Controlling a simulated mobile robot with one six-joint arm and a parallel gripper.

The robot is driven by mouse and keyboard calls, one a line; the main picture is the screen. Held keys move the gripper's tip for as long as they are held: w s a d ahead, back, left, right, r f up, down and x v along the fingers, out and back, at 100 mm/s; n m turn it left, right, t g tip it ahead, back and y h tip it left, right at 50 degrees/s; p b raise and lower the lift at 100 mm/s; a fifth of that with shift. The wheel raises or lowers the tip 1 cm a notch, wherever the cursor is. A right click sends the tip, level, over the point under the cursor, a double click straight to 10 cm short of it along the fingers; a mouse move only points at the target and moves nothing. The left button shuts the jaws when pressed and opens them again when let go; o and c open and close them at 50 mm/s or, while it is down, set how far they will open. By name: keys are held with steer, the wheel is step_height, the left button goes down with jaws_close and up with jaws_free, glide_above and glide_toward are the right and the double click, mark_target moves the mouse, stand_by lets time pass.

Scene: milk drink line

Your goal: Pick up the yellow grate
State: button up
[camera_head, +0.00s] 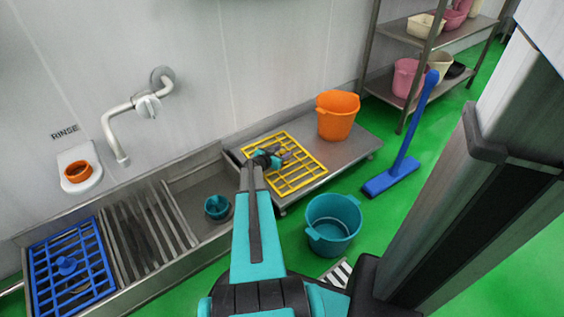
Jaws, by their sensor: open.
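The yellow grate (306,178) lies flat on the low grey metal table at the middle of the head view. My gripper (284,155) is over the left part of the grate, at the end of my teal arm. It is open, and I see nothing held in it. The gripper and wrist hide part of the grate's left side. I cannot tell whether the fingers touch the grate's bars.
An orange bucket (337,118) stands on the table (352,152) behind the grate. A teal bucket (333,222) stands on the green floor in front. A sink (205,183) with a small teal cup (216,207) adjoins at left. A blue squeegee (404,165) stands right.

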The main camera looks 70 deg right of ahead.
steer(key=shift+c, duration=0.4)
jaws_close()
steer(key=shift+r, duration=0.1)
stand_by(0.8)
